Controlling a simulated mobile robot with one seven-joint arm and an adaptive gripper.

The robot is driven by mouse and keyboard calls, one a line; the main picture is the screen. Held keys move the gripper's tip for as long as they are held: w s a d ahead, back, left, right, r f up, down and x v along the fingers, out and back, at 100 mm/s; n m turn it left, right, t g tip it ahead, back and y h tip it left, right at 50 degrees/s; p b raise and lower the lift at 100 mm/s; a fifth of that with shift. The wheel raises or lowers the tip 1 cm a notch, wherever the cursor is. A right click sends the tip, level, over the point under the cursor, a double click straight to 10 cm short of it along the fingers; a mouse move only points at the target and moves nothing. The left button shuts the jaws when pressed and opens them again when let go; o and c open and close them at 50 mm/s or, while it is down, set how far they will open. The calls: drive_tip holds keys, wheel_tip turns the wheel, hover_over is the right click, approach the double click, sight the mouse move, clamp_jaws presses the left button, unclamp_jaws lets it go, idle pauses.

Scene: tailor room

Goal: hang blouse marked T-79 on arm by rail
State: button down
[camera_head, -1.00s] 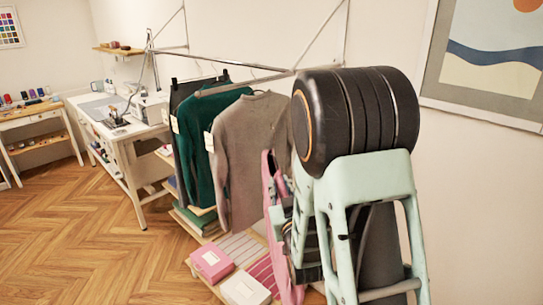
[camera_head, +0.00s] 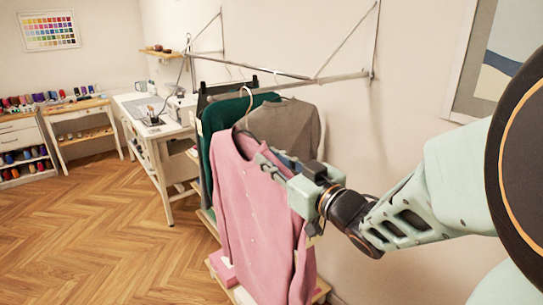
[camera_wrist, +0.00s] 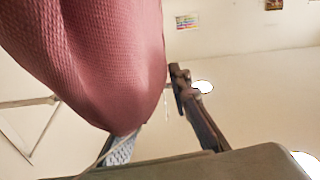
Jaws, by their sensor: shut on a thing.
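A pink buttoned blouse (camera_head: 250,205) hangs upright on a hanger in front of the other garments. Its hanger hook (camera_head: 246,97) shows above the collar, lower in the picture than the metal rail (camera_head: 255,68); I cannot see it touching the rail. My gripper (camera_head: 275,168) is shut on the blouse or its hanger at the right shoulder. The exact grip is hidden. In the wrist view pink cloth (camera_wrist: 95,55) fills the upper left, beside a dark finger. I can read no T-79 mark.
A green garment (camera_head: 217,140) and a grey-brown sweater (camera_head: 290,128) hang behind the blouse, with a dark one beyond. A wall brace (camera_head: 345,40) meets the rail's right end. Below are boxes on a low shelf. A sewing table (camera_head: 135,105) stands at the back; the left floor is clear.

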sight(248, 154)
drive_tip(key=shift+a+x, duration=0.25)
drive_tip(key=shift+x, duration=4.2)
drive_tip(key=shift+s+f+b, duration=0.15)
drive_tip(key=shift+f+b, duration=0.85)
drive_tip(key=shift+b, duration=0.15)
drive_tip(key=c, duration=1.8)
unclamp_jaws()
drive_tip(key=shift+o, duration=0.4)
drive_tip(key=shift+s+f, duration=0.1)
